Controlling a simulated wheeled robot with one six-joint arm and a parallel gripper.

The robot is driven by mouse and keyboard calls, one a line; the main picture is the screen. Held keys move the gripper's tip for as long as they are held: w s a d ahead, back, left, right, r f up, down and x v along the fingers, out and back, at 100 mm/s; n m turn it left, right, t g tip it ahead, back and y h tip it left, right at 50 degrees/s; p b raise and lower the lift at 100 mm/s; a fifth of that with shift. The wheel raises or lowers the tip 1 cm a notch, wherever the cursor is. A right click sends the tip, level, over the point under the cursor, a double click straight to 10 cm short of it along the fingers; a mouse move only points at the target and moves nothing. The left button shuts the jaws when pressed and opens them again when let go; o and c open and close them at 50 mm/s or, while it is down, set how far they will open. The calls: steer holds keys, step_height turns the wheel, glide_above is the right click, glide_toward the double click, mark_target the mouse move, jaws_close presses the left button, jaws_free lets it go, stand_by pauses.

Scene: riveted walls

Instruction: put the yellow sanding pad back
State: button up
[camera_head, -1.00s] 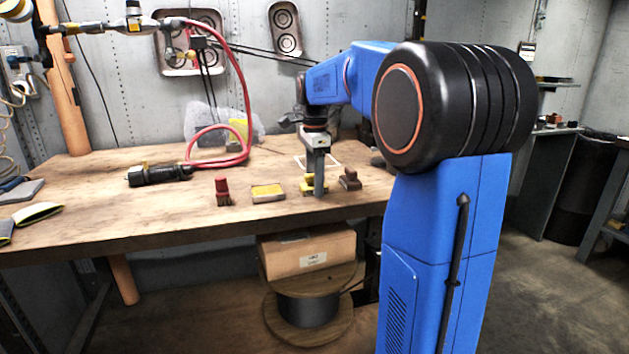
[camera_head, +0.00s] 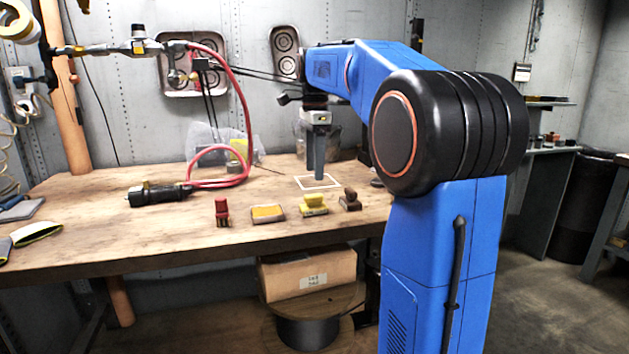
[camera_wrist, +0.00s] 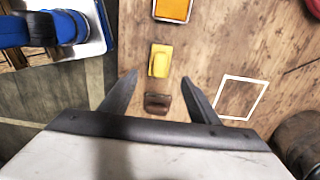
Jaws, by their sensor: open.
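The yellow sanding pad (camera_head: 313,204), a small yellow block with a raised grip, rests on the wooden workbench near its front edge. It stands in a row between a flat orange-yellow pad (camera_head: 268,213) and a brown knobbed block (camera_head: 350,200). In the wrist view the yellow pad (camera_wrist: 160,60) shows just beyond my fingertips, with the brown block (camera_wrist: 157,103) between the fingers in the picture. My gripper (camera_head: 319,178) is open and empty, pointing down above the bench. A white square outline (camera_wrist: 241,97) lies bare on the bench, behind the row in the head view.
A red-handled brush (camera_head: 222,211) stands at the row's left end. A black tool (camera_head: 160,193) with a red hose (camera_head: 243,105) lies farther left. A clear plastic bag (camera_head: 205,143) is at the back.

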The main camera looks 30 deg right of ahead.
steer(key=s+a+f+n+t, duration=0.1)
steer(key=s+a+f+n, duration=0.4)
steer(key=s, duration=0.3)
steer(key=s+a+f+n+t, duration=0.1)
steer(key=s+a+f+n, duration=0.2)
steer(key=s+a+n, duration=0.4)
steer(key=s+a+f+n+t, duration=0.2)
steer(key=s+a+f+n, duration=0.2)
steer(key=s+f+n, duration=0.5)
steer(key=s+f, duration=0.6)
steer(key=shift+f+t, duration=0.3)
steer(key=shift+t, duration=0.1)
